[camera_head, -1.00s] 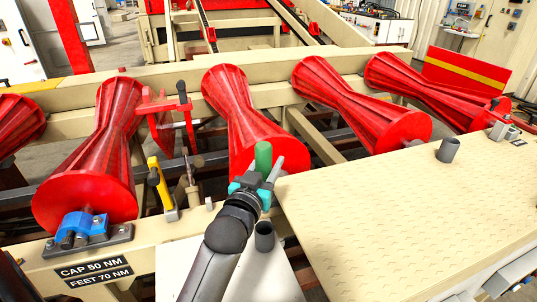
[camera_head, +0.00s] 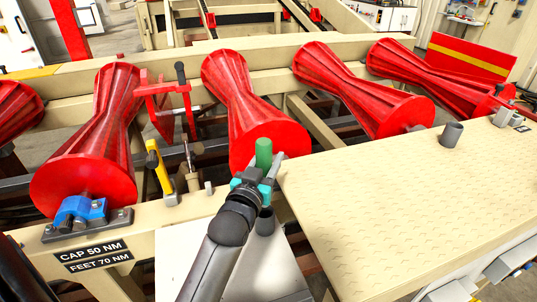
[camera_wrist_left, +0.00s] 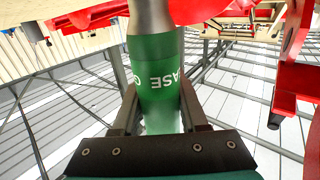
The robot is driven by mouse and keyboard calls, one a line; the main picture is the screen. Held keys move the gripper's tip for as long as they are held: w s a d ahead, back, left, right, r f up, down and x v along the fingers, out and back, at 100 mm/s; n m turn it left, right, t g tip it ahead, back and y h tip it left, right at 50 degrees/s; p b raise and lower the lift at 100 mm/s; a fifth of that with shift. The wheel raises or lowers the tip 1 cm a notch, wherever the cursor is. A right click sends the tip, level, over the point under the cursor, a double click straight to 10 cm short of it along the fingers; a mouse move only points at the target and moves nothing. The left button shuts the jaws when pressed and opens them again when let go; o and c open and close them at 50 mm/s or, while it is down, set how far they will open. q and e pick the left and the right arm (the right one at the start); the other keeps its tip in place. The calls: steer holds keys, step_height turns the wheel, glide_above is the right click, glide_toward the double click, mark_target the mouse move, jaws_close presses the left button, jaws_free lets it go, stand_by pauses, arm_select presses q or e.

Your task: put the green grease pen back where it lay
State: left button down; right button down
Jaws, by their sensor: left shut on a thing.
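My left gripper (camera_head: 258,178) is shut on the green grease pen (camera_head: 263,152) and holds it up in front of the end of the middle red roller. In the left wrist view the pen (camera_wrist_left: 160,85) stands between the two dark fingers, with upside-down white lettering on its green barrel and a grey metal part above. The lower end of the pen is partly hidden by the gripper. A small grey cup (camera_head: 265,223) is just below the gripper, partly behind my arm. My right gripper is not in view.
A beige tread-plate top (camera_head: 390,200) fills the right front and bears another grey cup (camera_head: 452,134). Large red rollers (camera_head: 95,150) stand behind. A yellow-handled tool (camera_head: 159,172) and a red bracket (camera_head: 165,90) are on the left. A pale panel (camera_head: 183,262) lies below my arm.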

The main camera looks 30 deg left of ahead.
arm_select(q)
step_height(320, 180, down, 8)
steer(key=b, duration=0.5)
steer(key=shift+f, duration=0.2)
steer(key=c, duration=0.6)
jaws_free()
steer(key=shift+o, duration=1.2)
steer(key=shift+f, duration=0.1)
steer(key=shift+s, duration=0.1)
steer(key=p+v, duration=0.1)
steer(key=v, duration=1.4)
